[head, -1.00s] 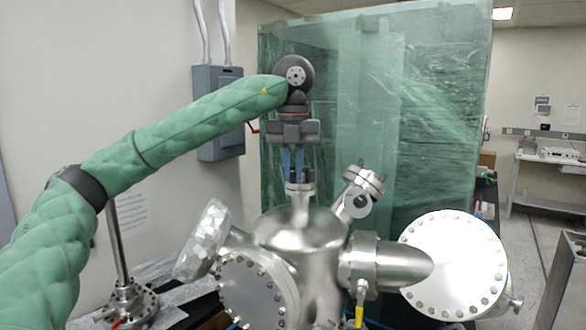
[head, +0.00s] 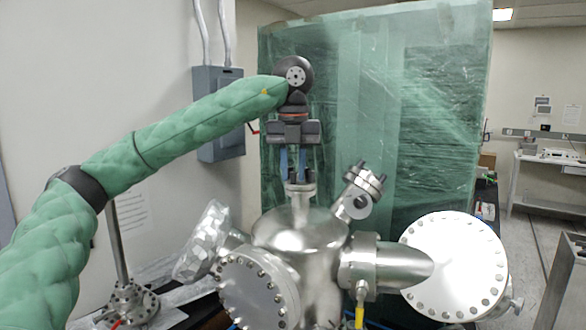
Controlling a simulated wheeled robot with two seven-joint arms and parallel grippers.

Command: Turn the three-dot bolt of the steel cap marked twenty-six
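A steel vacuum chamber (head: 300,232) stands in front of me with several round bolted caps. A small bolted cap (head: 300,190) tops its upright neck. Other caps are an angled small one (head: 365,182), one at the front left (head: 258,292) and a large one at the right (head: 455,266). I cannot read a twenty-six or any dots on them. My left gripper (head: 293,180) points straight down, its two blue fingers at the small top cap. A gap shows between the fingers. Whether they touch or hold a bolt is too small to tell. My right gripper is out of view.
A faceted, foil-like covered port (head: 200,242) sticks out at the chamber's left. A steel post on a bolted base (head: 130,300) stands at the far left. A plastic-draped enclosure (head: 425,110) is behind the chamber. A grey metal frame (head: 568,285) is at the right edge.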

